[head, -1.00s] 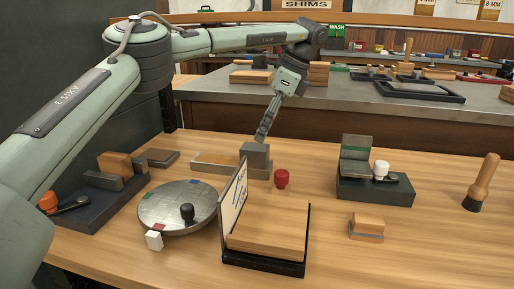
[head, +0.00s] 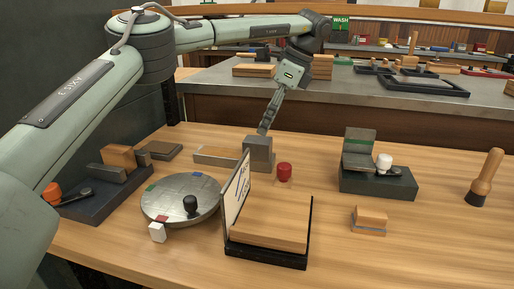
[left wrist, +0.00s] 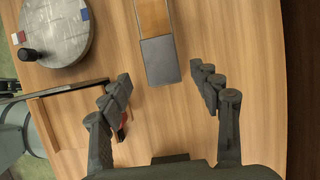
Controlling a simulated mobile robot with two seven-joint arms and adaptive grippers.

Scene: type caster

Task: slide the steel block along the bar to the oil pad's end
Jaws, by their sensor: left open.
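The grey steel block (head: 258,152) stands at the right end of the low, wood-topped bar (head: 216,155). In the left wrist view the block (left wrist: 160,60) is a dark rectangle in line with the wooden strip of the bar (left wrist: 153,18). My left gripper (head: 264,130) points down just above or behind the block; contact cannot be told. In the wrist view its fingers (left wrist: 163,88) are spread wide and empty, with the block ahead of the gap. I cannot tell for sure which item is the oil pad. My right gripper is not in view.
A red knob (head: 284,172) is just right of the block. A round metal plate (head: 180,188) with a black knob and a wooden board in a black tray (head: 265,260) with an upright panel are in front. A dark fixture (head: 376,180) stands at right.

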